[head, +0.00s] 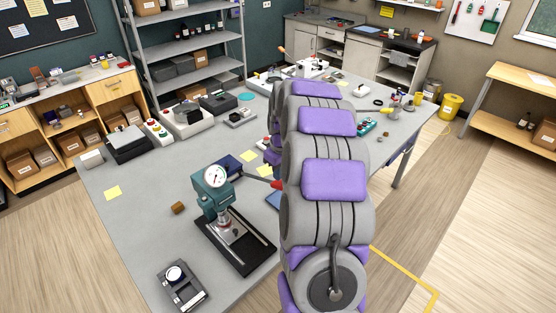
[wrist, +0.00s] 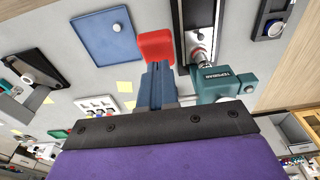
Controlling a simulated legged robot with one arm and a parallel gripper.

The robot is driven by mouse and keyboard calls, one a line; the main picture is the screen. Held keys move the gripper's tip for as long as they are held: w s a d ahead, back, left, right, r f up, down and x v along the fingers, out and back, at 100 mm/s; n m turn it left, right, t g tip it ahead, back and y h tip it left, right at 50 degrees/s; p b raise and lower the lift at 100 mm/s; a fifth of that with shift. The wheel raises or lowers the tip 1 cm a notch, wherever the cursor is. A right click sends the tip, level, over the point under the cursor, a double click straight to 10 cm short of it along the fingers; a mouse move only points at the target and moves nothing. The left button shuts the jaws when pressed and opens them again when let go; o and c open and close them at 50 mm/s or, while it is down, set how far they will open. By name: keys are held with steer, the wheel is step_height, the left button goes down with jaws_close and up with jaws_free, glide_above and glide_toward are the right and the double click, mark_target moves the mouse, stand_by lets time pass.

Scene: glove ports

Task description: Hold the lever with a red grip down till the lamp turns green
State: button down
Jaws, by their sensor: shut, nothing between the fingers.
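A teal press (head: 212,194) with a round dial gauge stands on a black base on the table in the head view. Its lever ends in a red grip (head: 277,184), sticking out to the right beside my arm. In the wrist view the red grip (wrist: 157,45) shows just beyond my gripper (wrist: 160,68), whose fingers are together and empty. I cannot tell whether the fingertips touch the grip. The teal press body (wrist: 225,87) is to the right of the fingers there. My arm hides the gripper in the head view. I cannot make out the lamp or its colour.
A small grey device (head: 182,287) with a round white top is near the table's front edge. A blue panel (wrist: 103,36) lies left of the red grip in the wrist view. Yellow notes (head: 249,156) and a brown block (head: 178,208) lie around the press.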

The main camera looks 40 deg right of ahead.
steer(key=shift+s+a+f, duration=0.1)
steer(key=shift+a+f, duration=0.15)
steer(key=shift+f, duration=0.15)
steer(key=shift+d, duration=0.25)
